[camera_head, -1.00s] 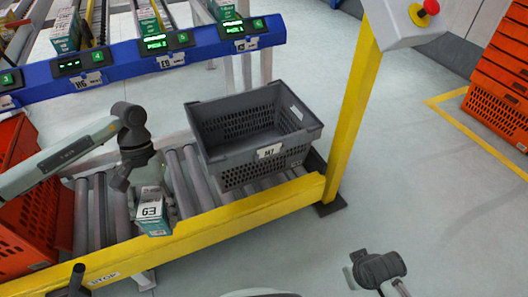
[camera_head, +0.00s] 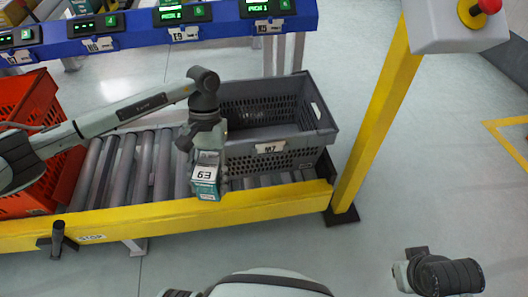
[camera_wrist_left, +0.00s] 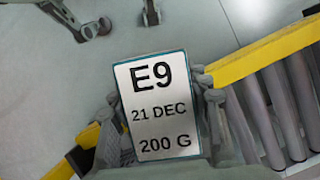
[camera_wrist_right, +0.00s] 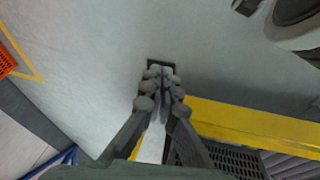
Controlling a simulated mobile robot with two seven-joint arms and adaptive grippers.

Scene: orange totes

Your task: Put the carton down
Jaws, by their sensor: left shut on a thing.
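A small white and teal carton (camera_head: 206,176) marked E9 is held in my left gripper (camera_head: 208,160), in front of the grey tote's left front corner in the head view. The carton's labelled face (camera_wrist_left: 158,108) fills the middle of the left wrist view, with a finger on either side. The grey tote (camera_head: 285,157), labelled M7, stands on the roller conveyor. Its floor is partly hidden by its front wall and my arm. My right gripper (camera_wrist_right: 162,78) is shut and empty in the right wrist view, away from the carton.
A yellow rail (camera_head: 270,204) runs along the conveyor's front, with a yellow post (camera_head: 375,110) at its right end. An orange tote (camera_head: 35,165) stands at the left on the rollers (camera_head: 130,170). A blue shelf beam (camera_head: 215,24) with displays crosses behind.

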